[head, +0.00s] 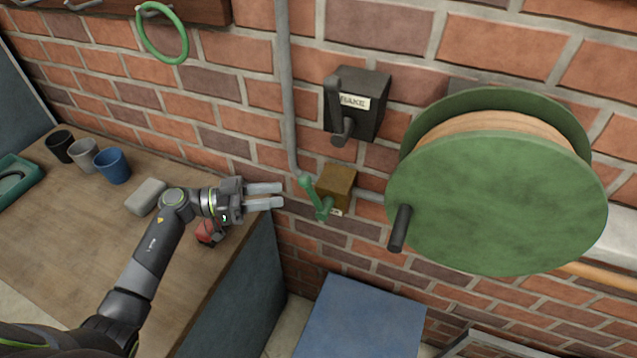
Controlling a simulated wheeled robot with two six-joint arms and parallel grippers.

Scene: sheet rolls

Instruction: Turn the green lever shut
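The green lever (313,194) is mounted on a small brass-coloured valve box (336,187) on the brick wall. Its handle tilts up and to the left from its pivot. A grey pipe (287,90) runs down the wall to this spot. My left gripper (282,195) comes in from the left, with its two fingers pointing right towards the lever. The fingers are apart with a gap between them, and nothing shows between them. The fingertips look a little short of the lever; the depth between them is hard to tell. My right gripper is not in view.
A large green reel (495,200) with a dark crank handle (400,228) is right of the valve. A dark brake box (357,103) is above it. A workbench (60,240) holds cups, a grey block (146,197) and a red object (208,232). A blue box (360,318) stands below.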

